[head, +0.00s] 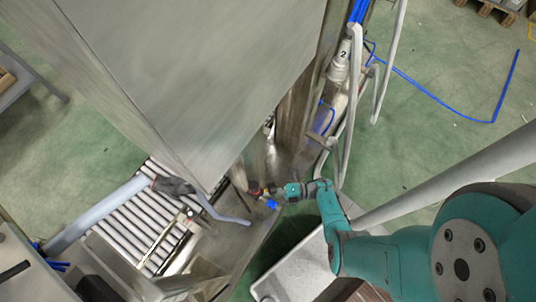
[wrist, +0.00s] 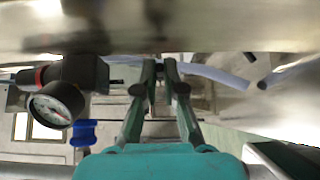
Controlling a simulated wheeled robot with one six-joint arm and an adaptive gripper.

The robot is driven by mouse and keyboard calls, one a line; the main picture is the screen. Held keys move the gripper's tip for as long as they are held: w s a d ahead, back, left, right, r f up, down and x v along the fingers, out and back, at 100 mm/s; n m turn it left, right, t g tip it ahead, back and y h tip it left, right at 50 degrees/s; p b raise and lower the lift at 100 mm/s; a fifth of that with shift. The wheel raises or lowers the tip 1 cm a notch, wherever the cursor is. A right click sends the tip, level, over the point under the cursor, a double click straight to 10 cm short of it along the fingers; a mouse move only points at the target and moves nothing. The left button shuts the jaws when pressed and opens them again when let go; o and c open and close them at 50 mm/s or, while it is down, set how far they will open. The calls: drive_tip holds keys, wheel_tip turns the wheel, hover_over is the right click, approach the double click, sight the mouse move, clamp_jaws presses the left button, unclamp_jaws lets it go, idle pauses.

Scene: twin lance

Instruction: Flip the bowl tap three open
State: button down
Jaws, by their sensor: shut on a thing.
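My gripper (wrist: 160,68) reaches up to the lower edge of a large steel body in the wrist view. Its fingers are close together and shut on a small, thin part between the tips. I cannot tell whether this part is the lever of bowl tap three. Left of the fingers is a round pressure gauge (wrist: 57,104) on a black fitting (wrist: 84,71), with a blue handle (wrist: 82,133) below it. In the head view my gripper (head: 271,191) is beside the steel housing, with a blue piece (head: 272,204) just below it. No tap number is readable.
The big steel housing (head: 200,60) fills the upper left of the head view, close to my gripper. A roller conveyor (head: 150,215) lies at the lower left. Pale pipes (head: 355,90) and a blue hose (head: 440,100) are at the upper right. Green floor lies open beyond.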

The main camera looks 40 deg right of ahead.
drive_tip(key=shift+w+n+g+y, duration=0.35)
drive_tip(key=shift+n+g+y, duration=0.35)
drive_tip(key=shift+g, duration=0.4)
drive_tip(key=c, duration=1.6)
unclamp_jaws()
drive_tip(key=shift+o, duration=0.2)
drive_tip(key=shift+d, duration=0.1)
drive_tip(key=v, duration=1.1)
drive_tip(key=shift+d, duration=0.4)
drive_tip(key=shift+s+r, duration=0.1)
